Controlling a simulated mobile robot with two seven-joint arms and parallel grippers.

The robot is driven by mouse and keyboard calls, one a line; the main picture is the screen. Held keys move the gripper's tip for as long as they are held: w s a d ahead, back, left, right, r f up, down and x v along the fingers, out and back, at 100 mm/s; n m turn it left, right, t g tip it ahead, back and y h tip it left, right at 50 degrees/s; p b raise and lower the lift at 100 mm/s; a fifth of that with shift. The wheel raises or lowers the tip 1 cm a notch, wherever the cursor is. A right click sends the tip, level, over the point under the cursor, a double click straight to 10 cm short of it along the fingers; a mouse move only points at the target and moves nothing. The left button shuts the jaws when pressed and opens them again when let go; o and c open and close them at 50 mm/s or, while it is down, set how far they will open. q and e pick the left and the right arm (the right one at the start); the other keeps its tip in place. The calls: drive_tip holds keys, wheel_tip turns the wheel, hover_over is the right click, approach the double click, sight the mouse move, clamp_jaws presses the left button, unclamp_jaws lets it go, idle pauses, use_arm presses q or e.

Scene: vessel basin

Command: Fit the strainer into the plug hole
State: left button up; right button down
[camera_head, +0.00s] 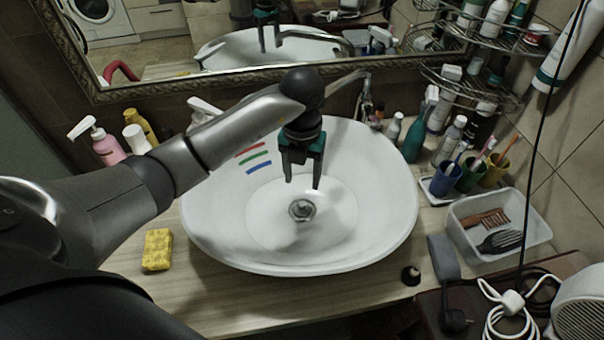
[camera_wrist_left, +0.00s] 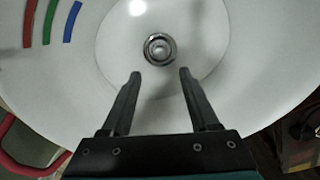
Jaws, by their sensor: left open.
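The white oval basin (camera_head: 390,215) stands on the wooden counter. Its plug hole (camera_head: 302,209) has a metal ring at the basin's bottom; it also shows in the left wrist view (camera_wrist_left: 160,49), with a smaller round metal piece inside the ring. I cannot tell whether that piece is the strainer or how it is seated. No separate strainer is clearly seen elsewhere. My left gripper (camera_head: 302,185) points down over the basin, open and empty. In the left wrist view its two fingers (camera_wrist_left: 159,76) are apart, with the plug hole just beyond the tips. My right gripper is not in view.
A yellow sponge (camera_head: 157,250) lies left of the basin. A small black object (camera_head: 411,275) lies on the counter at right. A plastic bin (camera_head: 520,238), cups and bottles crowd the right side. A faucet (camera_head: 350,85) and mirror are behind. The basin's inside is otherwise clear.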

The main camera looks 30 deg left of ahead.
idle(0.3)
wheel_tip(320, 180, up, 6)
drive_tip(key=p, duration=0.6)
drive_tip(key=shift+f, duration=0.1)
